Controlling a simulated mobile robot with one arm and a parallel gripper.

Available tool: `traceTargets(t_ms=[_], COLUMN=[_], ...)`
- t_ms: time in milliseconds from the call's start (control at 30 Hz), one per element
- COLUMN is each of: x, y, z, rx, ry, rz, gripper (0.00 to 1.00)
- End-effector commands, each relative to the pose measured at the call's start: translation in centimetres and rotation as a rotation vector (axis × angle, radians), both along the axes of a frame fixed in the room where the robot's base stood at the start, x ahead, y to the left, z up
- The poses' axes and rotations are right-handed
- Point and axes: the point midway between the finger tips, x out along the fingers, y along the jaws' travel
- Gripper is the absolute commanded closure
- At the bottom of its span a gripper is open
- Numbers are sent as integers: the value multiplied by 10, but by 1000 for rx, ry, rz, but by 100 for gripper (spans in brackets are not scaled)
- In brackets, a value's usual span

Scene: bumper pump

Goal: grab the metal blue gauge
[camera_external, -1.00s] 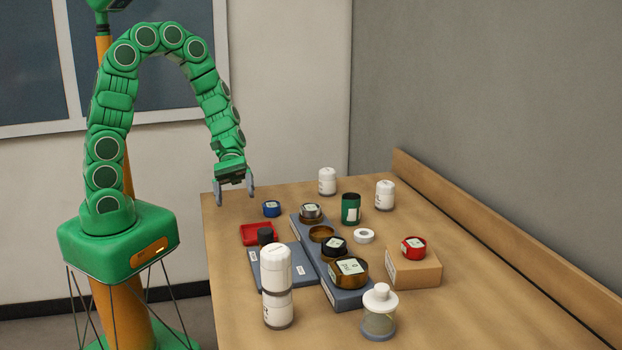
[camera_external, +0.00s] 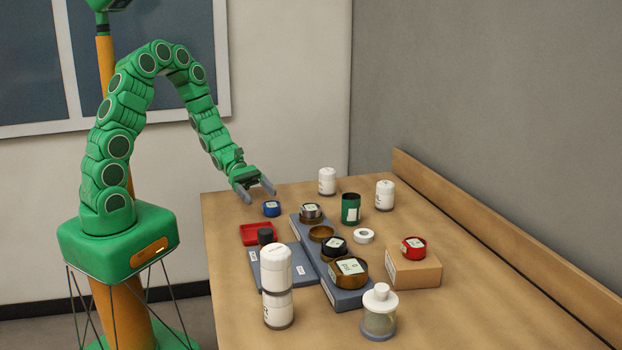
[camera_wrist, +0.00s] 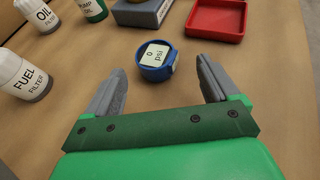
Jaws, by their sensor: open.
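The blue gauge (camera_external: 271,209) is a small round blue gauge with a light face, standing on the table toward its far left part. In the wrist view the gauge (camera_wrist: 157,61) shows a white face reading "0 psi" and sits just beyond the fingertips, between their lines. My gripper (camera_external: 260,192) is open and empty, close to the gauge on its far side. In the wrist view its two grey fingers (camera_wrist: 161,82) are spread, and neither appears to touch the gauge.
A red tray (camera_external: 257,234) lies near the gauge. A long grey-blue block (camera_external: 313,262) carries several round gauges and rings. A green can (camera_external: 350,208) and white filter bottles (camera_external: 327,181) stand farther right. Bare table surrounds the gauge.

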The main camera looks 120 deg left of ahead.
Motion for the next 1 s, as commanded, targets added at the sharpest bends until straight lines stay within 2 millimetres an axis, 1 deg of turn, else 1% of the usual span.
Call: traceTargets(t_ms=[267, 500, 600, 767, 1000], x=[16, 40, 48, 54, 54], y=[-4, -7, -10, -11, -11], z=[-7, -18, -21, -23, -24], rx=[-2, -3, -3, -3, -2], ry=[-2, -1, -2, -2, -1], rz=[-3, -4, -3, -1, -1], gripper=[12, 12, 12, 12, 12])
